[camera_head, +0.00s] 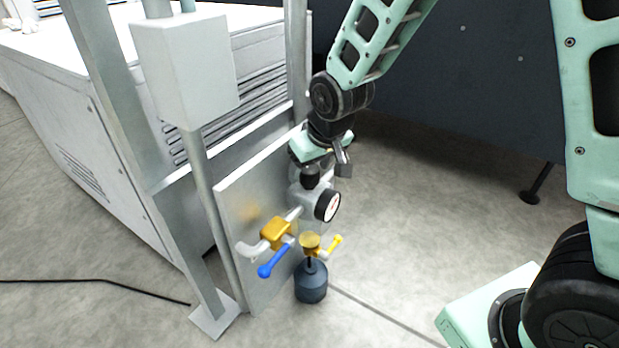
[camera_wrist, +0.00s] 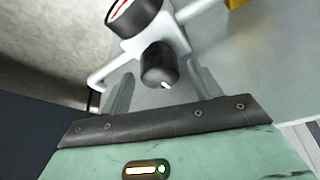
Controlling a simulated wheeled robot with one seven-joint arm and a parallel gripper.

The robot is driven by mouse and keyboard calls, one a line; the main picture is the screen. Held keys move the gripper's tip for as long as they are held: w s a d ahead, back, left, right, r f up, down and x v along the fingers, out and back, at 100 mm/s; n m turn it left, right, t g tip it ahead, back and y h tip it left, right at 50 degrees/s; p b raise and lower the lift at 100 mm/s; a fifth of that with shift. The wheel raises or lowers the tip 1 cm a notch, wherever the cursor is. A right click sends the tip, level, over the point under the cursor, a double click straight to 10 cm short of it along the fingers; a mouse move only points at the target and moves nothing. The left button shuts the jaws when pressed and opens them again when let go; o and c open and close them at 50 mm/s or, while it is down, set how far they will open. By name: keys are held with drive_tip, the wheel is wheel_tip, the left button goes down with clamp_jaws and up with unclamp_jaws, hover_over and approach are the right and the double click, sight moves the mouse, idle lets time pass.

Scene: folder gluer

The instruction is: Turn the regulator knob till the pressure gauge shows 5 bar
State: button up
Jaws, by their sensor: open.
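The regulator knob (camera_head: 310,174) is a black cap on top of the pale grey regulator body (camera_head: 300,199), mounted on a grey panel. In the wrist view the black knob (camera_wrist: 159,66) lies between the two open fingers of my gripper (camera_wrist: 160,88), with a visible space on each side. My gripper (camera_head: 328,168) is at the knob from above in the head view, its far finger partly hidden. The pressure gauge (camera_head: 327,205) has a white face and black rim; it also shows cut off in the wrist view (camera_wrist: 133,14). Its reading is too small to tell.
A brass valve (camera_head: 276,233) with a blue lever (camera_head: 274,260) sits left of the gauge. A brass fitting with a yellow lever (camera_head: 334,246) and a dark bowl (camera_head: 311,283) hang below. A metal post (camera_head: 205,190) stands left.

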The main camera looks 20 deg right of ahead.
drive_tip(key=shift+w+f, duration=0.25)
drive_tip(key=shift+f, duration=0.35)
drive_tip(key=c, duration=1)
drive_tip(key=shift+o, duration=0.2)
